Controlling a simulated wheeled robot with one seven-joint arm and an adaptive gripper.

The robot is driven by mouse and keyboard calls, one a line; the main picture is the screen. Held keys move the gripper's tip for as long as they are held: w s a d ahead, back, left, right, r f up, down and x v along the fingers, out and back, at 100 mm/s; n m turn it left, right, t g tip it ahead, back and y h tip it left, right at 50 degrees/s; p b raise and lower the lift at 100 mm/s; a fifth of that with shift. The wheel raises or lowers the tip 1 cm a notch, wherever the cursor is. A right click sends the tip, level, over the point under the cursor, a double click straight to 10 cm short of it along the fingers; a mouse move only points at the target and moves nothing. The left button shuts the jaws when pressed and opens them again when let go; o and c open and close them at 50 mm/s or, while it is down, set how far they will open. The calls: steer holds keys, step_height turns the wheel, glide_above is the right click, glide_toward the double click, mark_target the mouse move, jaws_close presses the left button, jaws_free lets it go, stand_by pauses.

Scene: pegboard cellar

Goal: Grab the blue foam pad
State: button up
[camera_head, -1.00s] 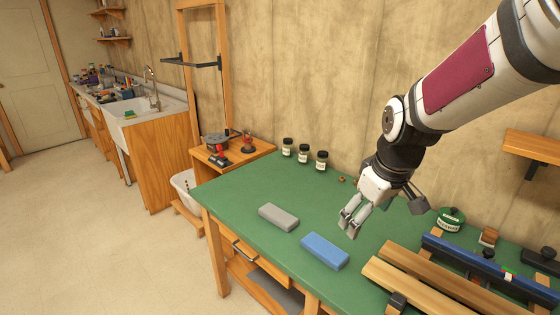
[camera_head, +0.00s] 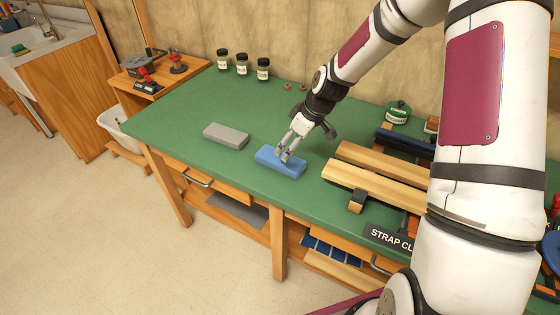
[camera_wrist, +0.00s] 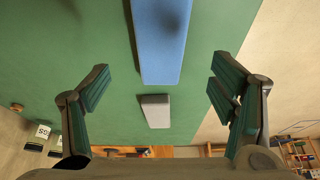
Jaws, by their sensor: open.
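The blue foam pad (camera_head: 280,162) lies flat on the green bench top (camera_head: 180,115), near its front edge. My gripper (camera_head: 286,156) is open just above the pad, pointing down at it, with the fingertips overlapping the pad's back side in the head view. In the wrist view the pad (camera_wrist: 161,40) lies between the two spread fingers of my gripper (camera_wrist: 160,90), toward the top of the picture, and neither finger appears to touch it. Whether the fingertips are level with the pad cannot be told.
A grey block (camera_head: 226,136) lies left of the pad. Wooden bars (camera_head: 375,185) with clamps lie to the right. Three small jars (camera_head: 241,64) stand at the back, and a green tin (camera_head: 397,112) stands at the back right. Bench top between the pad and jars is clear.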

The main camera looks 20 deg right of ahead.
mark_target(280, 161)
steer(key=x, duration=0.8)
steer(key=shift+w+a+f, duration=0.1)
steer(key=shift+w+a, duration=0.05)
steer(key=shift+c, duration=0.3)
steer(key=c, duration=1)
